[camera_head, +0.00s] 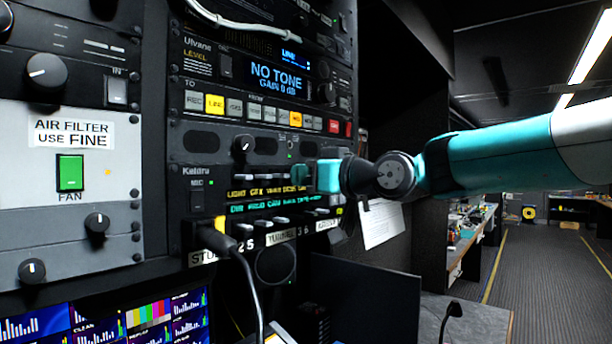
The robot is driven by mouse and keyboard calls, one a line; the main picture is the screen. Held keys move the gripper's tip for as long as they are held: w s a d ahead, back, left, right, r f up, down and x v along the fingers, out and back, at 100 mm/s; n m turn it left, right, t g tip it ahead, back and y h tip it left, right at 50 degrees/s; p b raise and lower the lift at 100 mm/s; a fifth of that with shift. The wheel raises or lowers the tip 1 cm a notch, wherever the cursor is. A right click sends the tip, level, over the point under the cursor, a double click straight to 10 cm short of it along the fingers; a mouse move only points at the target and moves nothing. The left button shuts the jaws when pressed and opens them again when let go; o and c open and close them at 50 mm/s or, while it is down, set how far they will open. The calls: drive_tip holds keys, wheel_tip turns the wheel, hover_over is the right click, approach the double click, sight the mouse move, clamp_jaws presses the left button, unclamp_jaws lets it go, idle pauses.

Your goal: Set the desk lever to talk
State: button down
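The Keldru intercom panel (215,190) is in the rack at the middle left. It has a yellow and green lit text strip (265,193), whose small words are hard to read; one near its right part looks like DESK. A row of small pale levers (263,223) runs under the strip. I cannot tell for sure which is the desk lever or how it is set. My gripper (303,178) is at the right part of this panel, just in front of or at the strip's right end. It hides part of the panel. Its fingers are too small and dark to tell open from shut.
A plugged microphone cable (250,285) hangs in front of the panel's lower left. Above is a unit with a NO TONE display (277,78). A white sheet (382,224) hangs to the right. Monitors (100,318) are at the lower left. The aisle floor (545,270) at right is clear.

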drive_tip(key=shift+f+t+y+b, duration=0.35)
drive_tip(key=shift+f+b, duration=0.3)
drive_tip(key=shift+b, duration=1.65)
drive_tip(key=t+y+b, duration=0.1)
drive_tip(key=b, duration=0.4)
drive_tip(key=f+t+y+b, duration=0.1)
drive_tip(key=b, duration=0.4)
drive_tip(key=shift+w+a+y, duration=0.1)
drive_tip(key=shift+a+y, duration=0.05)
drive_tip(key=shift+y, duration=0.2)
drive_tip(key=shift+r+t+y+b, duration=0.2)
drive_tip(key=shift+t+y+b, duration=0.05)
drive_tip(key=shift+y+b, duration=0.05)
drive_tip(key=c, duration=1.1)
unclamp_jaws()
